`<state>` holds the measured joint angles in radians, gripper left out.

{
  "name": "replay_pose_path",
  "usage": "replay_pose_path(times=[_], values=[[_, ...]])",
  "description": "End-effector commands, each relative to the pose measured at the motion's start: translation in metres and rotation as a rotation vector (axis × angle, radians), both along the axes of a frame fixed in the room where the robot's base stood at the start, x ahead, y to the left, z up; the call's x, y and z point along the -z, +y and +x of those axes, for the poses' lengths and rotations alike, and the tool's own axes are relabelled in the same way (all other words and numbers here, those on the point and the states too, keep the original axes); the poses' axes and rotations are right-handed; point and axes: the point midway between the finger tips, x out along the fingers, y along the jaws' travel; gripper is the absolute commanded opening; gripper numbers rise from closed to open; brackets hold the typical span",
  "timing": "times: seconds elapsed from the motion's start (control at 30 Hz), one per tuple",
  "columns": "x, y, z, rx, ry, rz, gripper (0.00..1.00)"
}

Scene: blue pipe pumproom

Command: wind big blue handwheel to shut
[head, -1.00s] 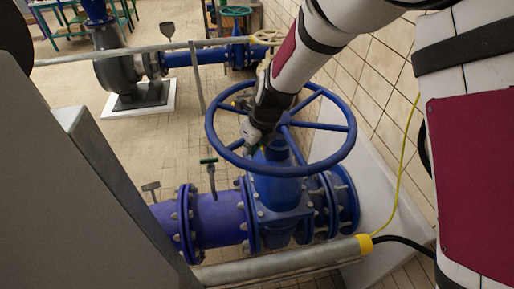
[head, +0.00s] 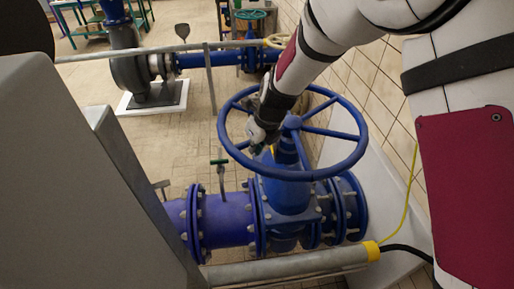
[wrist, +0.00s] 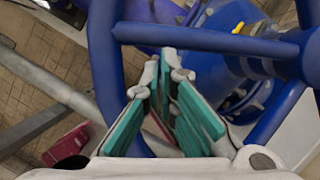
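The big blue handwheel (head: 350,165) lies nearly level on top of a blue valve (head: 287,195) in the head view. My gripper (head: 262,138) reaches down from the upper right into the left part of the wheel, inside the rim and left of the hub. In the wrist view my gripper (wrist: 167,75) has its teal-padded fingers close together, with only a narrow gap and nothing clearly held. A blue spoke (wrist: 220,40) crosses just beyond the fingertips, and the rim (wrist: 103,70) runs to their left. Whether the fingers touch the wheel cannot be told.
A grey rail (head: 290,268) runs in front of the valve. A tiled wall (head: 375,75) stands close on the right, with a yellow cable (head: 408,185). A small green-handled lever (head: 220,175) stands left of the valve. A pump (head: 130,70) and open floor lie behind.

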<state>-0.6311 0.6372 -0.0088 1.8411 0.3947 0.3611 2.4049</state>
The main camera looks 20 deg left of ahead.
Motion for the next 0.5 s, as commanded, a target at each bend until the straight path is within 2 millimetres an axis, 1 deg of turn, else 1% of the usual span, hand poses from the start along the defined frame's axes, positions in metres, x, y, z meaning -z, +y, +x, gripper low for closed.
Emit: replay_pose_path(times=[0.03, 0.27, 0.5], values=[[-0.001, 0.006, 0.000, -0.005, -0.003, 0.003, 0.00], [-0.001, 0.028, 0.011, -0.007, -0.003, 0.003, 0.00], [0.000, 0.052, 0.030, -0.007, -0.003, 0.003, 0.00]])
